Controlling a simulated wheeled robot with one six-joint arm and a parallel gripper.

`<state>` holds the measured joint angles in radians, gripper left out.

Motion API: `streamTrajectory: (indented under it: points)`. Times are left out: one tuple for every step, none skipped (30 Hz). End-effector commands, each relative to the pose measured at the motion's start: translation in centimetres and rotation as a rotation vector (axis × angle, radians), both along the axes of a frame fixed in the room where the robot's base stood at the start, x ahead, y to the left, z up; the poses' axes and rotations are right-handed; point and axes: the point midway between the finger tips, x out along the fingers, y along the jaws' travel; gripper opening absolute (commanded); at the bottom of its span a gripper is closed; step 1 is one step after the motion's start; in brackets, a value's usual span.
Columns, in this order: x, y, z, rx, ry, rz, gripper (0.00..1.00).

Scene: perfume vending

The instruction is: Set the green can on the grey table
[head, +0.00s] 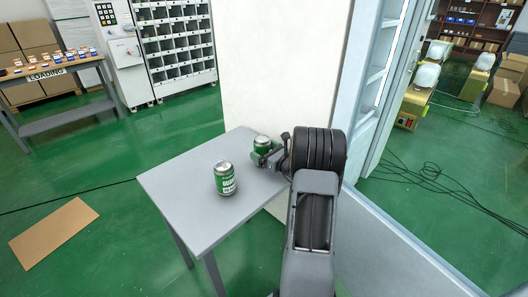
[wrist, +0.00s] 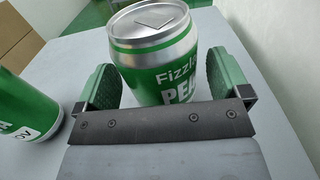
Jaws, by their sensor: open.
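A green can with a silver top (head: 262,142), lettered "Fizzl… PEA…" in the wrist view (wrist: 160,62), is upright at the back right of the grey table (head: 185,180). My gripper (head: 264,157) is open around it, one green-padded finger on each side in the wrist view (wrist: 160,85). The can's lower part is hidden by my gripper; I cannot tell whether the pads touch it. A second green can (head: 225,178) stands upright nearer the table's middle; part of it shows at the left of the wrist view (wrist: 22,110).
A white wall (head: 275,60) rises behind the table, and a pale cabinet frame (head: 380,80) stands to the right. The table's left part is clear. A flat cardboard sheet (head: 54,234) lies on the green floor at left. Dark cables (head: 440,180) run across the floor at right.

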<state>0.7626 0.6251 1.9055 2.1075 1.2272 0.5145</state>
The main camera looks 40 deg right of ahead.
Motion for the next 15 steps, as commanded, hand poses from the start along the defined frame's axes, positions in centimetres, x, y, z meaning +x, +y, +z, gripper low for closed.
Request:
streamTrajectory:
  points:
    - [-0.7, -0.2, 0.0, 0.001, 0.001, -0.003, 0.95]
    - [-1.1, -0.3, 0.0, 0.001, 0.0, -0.004, 0.95]
    - [-1.8, -0.5, 0.0, 0.001, 0.001, -0.006, 0.95]
    - [-2.3, -0.6, 0.0, 0.001, 0.001, -0.005, 0.95]
    - [-2.9, -0.6, 0.0, 0.001, 0.001, -0.005, 0.95]
    - [-3.7, -0.9, 0.0, 0.001, 0.001, -0.006, 0.95]
    - [-4.3, -1.0, 0.0, 0.0, 0.001, -0.006, 0.95]
    - [-4.9, -1.1, 0.0, 0.0, 0.001, -0.006, 0.95]
    - [-5.7, -1.2, 0.0, 0.001, 0.0, -0.006, 0.95]
    - [-6.3, -1.3, 0.0, 0.002, 0.001, -0.006, 0.95]
    - [-6.8, -1.4, 0.0, 0.001, 0.001, -0.005, 0.95]
    - [-7.5, -1.5, 0.0, 0.001, 0.0, -0.006, 0.95]
    - [-8.0, -1.6, 0.0, 0.001, 0.001, -0.006, 0.95]
    - [-8.5, -1.6, 0.0, 0.001, 0.001, -0.005, 0.95]
    - [-9.0, -1.7, 0.0, 0.001, 0.0, -0.005, 0.95]
